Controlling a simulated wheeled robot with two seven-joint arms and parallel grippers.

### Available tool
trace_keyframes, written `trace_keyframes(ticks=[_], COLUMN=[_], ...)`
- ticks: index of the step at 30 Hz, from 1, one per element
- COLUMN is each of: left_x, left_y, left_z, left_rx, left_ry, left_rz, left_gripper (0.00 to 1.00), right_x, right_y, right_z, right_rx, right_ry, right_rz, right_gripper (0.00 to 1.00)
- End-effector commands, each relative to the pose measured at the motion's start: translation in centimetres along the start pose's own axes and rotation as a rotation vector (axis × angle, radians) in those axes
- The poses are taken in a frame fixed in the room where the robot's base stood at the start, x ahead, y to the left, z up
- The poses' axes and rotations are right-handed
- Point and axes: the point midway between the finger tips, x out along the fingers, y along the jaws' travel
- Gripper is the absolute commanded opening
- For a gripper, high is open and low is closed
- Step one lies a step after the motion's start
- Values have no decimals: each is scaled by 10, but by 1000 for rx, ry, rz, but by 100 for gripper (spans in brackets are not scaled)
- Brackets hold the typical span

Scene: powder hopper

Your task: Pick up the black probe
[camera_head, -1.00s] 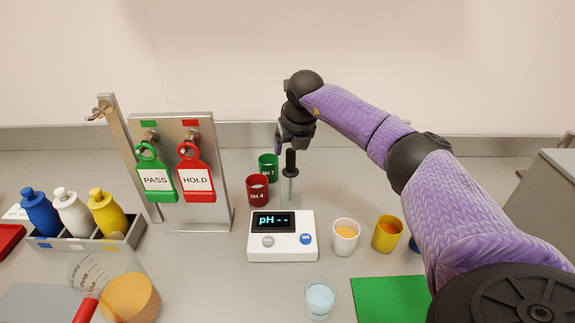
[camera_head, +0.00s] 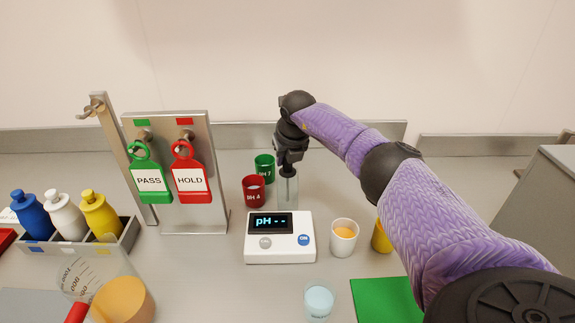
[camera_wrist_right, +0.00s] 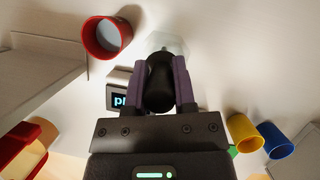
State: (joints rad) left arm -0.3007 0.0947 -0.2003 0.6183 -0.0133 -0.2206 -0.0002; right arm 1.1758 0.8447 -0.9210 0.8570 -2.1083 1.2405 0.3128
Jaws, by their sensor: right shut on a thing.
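The black probe (camera_wrist_right: 160,85) stands upright with its lower part in the clear holder (camera_head: 288,190) behind the white pH meter (camera_head: 280,250). My right gripper (camera_head: 289,167) is over the holder and shut on the probe's handle. In the right wrist view the handle sits between the two purple-sided fingers of the right gripper (camera_wrist_right: 159,82). In the head view the gripper hides most of the handle. The meter's display reads "pH --". My left gripper is not in view.
A red pH 4 cup (camera_head: 254,191) and a green pH 7 cup (camera_head: 265,167) stand close to the left of the holder. A white cup (camera_head: 343,238) and a yellow cup (camera_head: 381,238) are to the right. The tag stand (camera_head: 215,145) is farther left.

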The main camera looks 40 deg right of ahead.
Motion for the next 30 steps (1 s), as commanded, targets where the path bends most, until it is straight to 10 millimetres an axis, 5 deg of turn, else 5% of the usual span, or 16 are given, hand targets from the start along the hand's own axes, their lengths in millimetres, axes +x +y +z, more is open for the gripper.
trace_keyframes(ticks=[8, 21, 30], left_x=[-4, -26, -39], left_y=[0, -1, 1], left_z=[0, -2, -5], left_rx=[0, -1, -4], left_ry=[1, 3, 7], left_rz=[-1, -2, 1], left_gripper=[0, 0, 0], right_x=[-14, -126, -168], right_y=[0, 0, 0], right_z=[6, 53, 70], right_rx=[0, 2, 0], right_ry=[-3, -6, -2], right_rz=[1, 3, 1], right_gripper=[0, 0, 0])
